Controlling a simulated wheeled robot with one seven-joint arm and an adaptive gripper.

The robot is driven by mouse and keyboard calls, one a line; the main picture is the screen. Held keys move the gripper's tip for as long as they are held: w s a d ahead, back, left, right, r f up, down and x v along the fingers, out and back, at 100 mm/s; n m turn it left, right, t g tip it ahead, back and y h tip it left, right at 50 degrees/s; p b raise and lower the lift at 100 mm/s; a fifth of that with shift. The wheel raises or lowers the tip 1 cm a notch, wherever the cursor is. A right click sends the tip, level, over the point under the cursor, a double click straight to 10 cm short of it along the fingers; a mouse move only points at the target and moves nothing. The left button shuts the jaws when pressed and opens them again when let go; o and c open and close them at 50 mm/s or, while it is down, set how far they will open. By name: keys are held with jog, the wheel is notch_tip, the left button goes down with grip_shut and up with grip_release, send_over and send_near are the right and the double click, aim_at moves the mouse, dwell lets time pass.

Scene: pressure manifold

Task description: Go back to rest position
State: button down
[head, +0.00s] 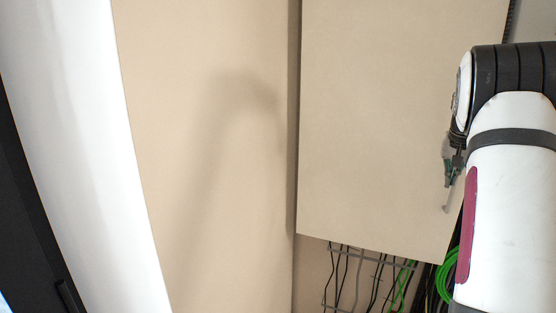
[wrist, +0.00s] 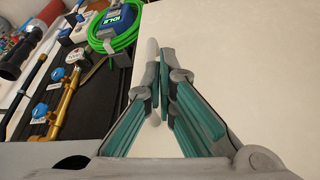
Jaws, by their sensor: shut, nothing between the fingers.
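My gripper (wrist: 157,80) shows in the wrist view with its grey and teal fingers together at the tips and nothing between them. It points over a plain cream surface (wrist: 240,55), apart from the equipment on the left. In the head view my gripper (head: 449,182) shows small and partly hidden behind my white arm at the right, in front of a beige panel (head: 385,110). Whether the fingertips touch the panel I cannot tell.
In the wrist view, a blue device reading "IDLE" (wrist: 117,19) with a coiled green hose (wrist: 106,41), and brass pipes with blue-faced parts (wrist: 62,100), lie left on a dark surface. In the head view, dark cables (head: 345,275) and a green coil (head: 445,275) hang below the panel.

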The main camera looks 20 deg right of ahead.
jog(key=a+r+n+t+y, duration=0.1)
jog(key=a+r+n, duration=0.3)
jog(key=a, duration=1.3)
jog(key=a+r+n+t+y, duration=0.15)
jog(key=a+r, duration=0.35)
jog(key=a, duration=1.2)
jog(key=s+a+f+n+b, duration=0.1)
jog(key=s+a+f+n, duration=0.2)
jog(key=s+a, duration=0.5)
jog(key=s+a+f+n+y, duration=0.1)
jog(key=s+a+f+n, duration=0.2)
jog(key=s+a, duration=0.5)
jog(key=a+t, duration=0.1)
jog(key=a, duration=0.2)
jog(key=shift+s+a+f+b, duration=0.3)
jog(key=shift+a+f+b, duration=0.05)
jog(key=shift+a+f, duration=0.05)
